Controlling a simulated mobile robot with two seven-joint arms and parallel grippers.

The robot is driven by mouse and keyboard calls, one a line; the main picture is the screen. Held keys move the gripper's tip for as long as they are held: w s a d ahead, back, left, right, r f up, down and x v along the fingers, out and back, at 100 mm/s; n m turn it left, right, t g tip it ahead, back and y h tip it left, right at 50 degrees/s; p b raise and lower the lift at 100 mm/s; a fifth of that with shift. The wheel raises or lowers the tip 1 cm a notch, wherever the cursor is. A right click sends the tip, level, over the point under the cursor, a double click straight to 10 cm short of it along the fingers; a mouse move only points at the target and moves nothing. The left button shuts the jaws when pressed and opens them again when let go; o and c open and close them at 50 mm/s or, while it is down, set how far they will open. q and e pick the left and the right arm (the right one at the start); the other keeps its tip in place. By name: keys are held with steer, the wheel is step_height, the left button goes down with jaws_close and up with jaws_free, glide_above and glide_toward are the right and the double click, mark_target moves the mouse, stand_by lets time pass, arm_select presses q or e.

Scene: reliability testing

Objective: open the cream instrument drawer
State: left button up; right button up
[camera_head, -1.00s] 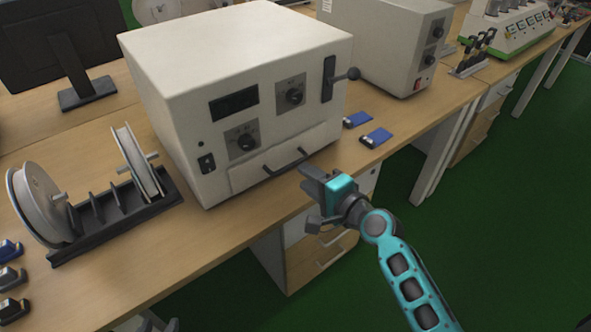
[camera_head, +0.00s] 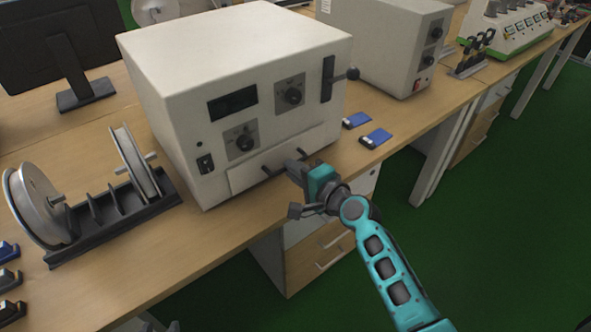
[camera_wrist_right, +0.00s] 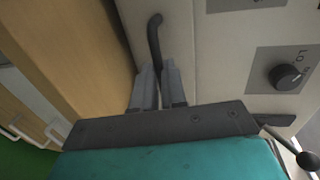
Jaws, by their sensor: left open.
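The cream instrument (camera_head: 175,95) stands on the wooden bench. Its drawer (camera_head: 245,172) is a cream panel low on the front, flush with the case. The dark handle (camera_head: 271,171) is partly hidden by my right gripper (camera_head: 299,162). In the right wrist view the handle (camera_wrist_right: 154,38) runs down to the two grey fingers (camera_wrist_right: 159,85), which are close together around it. Whether they press on it I cannot tell. Small grey parts at the bottom edge look like the tip of my left gripper (camera_head: 162,326), mostly cut off and away from the instrument.
A lever with a black knob (camera_head: 352,74) sticks out on the instrument's right side. Two blue items (camera_head: 376,138) lie on the bench to its right. A spool rack (camera_head: 110,215) stands at the left. The floor in front is clear.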

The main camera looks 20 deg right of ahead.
jaws_close()
arm_select(q)
steer(key=shift+a, duration=0.1)
arm_select(e)
steer(key=shift+s, duration=0.1)
stand_by(0.8)
